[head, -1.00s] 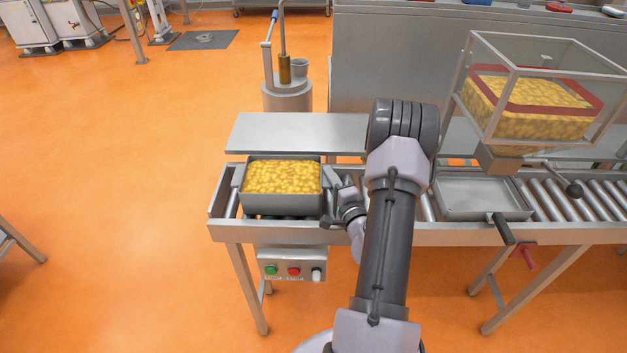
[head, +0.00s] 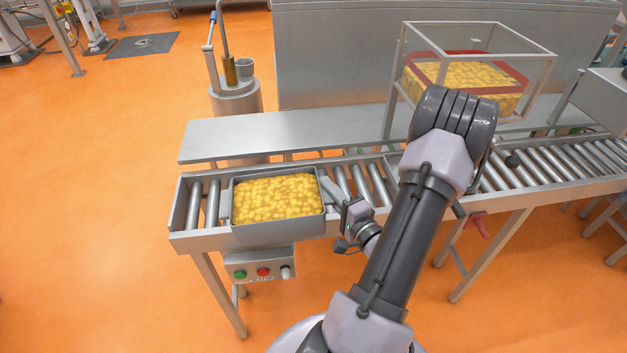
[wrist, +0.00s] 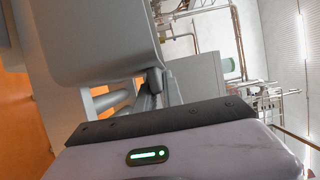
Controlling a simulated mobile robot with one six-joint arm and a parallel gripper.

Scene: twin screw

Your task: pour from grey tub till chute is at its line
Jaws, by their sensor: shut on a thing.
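The grey tub (head: 280,231) is full of yellow pieces and appears level, over the left end of the roller conveyor. It overlaps the front rail and looks slightly raised off the rollers. My gripper (head: 337,194) is shut on the tub at its right side; the exact grip is partly hidden. In the wrist view the tub's wall (wrist: 95,35) fills the upper left. The clear-walled chute (head: 490,38) stands at the upper right with a red line band (head: 455,55) around it. It holds yellow pieces around or below the band; the exact level is unclear. My arm hides its lower part.
The roller conveyor (head: 560,168) runs to the right. A bare grey shelf (head: 270,135) lies behind it. A button box (head: 262,265) hangs at the front left. A metal drum with a pump (head: 235,97) stands behind the shelf. Orange floor is open on the left.

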